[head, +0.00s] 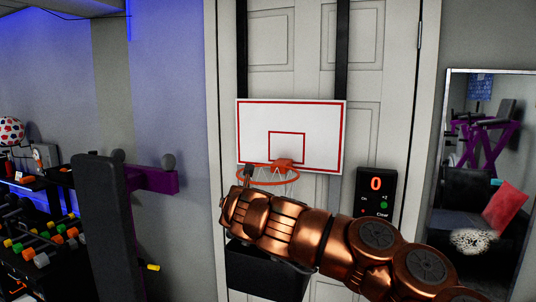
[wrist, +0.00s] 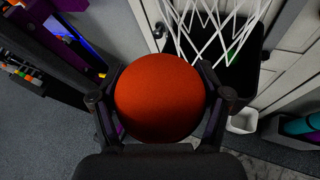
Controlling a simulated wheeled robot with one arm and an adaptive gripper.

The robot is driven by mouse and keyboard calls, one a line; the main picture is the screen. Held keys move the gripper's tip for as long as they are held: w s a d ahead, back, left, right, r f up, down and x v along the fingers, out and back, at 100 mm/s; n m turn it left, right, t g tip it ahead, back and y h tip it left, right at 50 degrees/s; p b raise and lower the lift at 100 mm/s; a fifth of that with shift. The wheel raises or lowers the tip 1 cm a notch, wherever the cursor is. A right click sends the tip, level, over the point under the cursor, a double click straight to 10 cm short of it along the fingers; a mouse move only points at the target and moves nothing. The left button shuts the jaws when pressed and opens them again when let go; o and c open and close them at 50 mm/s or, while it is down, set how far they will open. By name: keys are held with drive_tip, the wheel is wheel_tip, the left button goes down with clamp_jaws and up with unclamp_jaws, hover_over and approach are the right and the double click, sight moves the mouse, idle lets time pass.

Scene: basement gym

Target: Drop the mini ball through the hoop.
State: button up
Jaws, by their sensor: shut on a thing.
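The orange mini ball (wrist: 160,97) is held between the two dark fingers of my gripper (wrist: 160,78) in the wrist view. The hoop's orange rim (head: 268,182) juts out below a white, red-lined backboard (head: 290,130) on the door. Its white net (wrist: 215,25) hangs just beyond and to the right of the ball in the wrist view. In the head view a dark part of my gripper (head: 247,172) shows at the left of the rim. My copper arm hides the ball there. I cannot tell the ball's height against the rim.
A black bin (head: 262,272) stands below the hoop, partly behind my arm. A scoreboard (head: 376,192) reading 0 is on the door at right. A mirror (head: 485,160) stands farther right. A dumbbell rack (head: 45,245) and a purple-framed bench (head: 150,180) fill the left side.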

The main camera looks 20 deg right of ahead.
drive_tip(key=w+d+r, duration=0.2)
drive_tip(key=d+r, duration=0.1)
drive_tip(key=r, duration=1)
drive_tip(key=shift+w+d+r, duration=0.2)
drive_tip(key=shift+r, duration=0.1)
drive_tip(key=shift+w, duration=0.1)
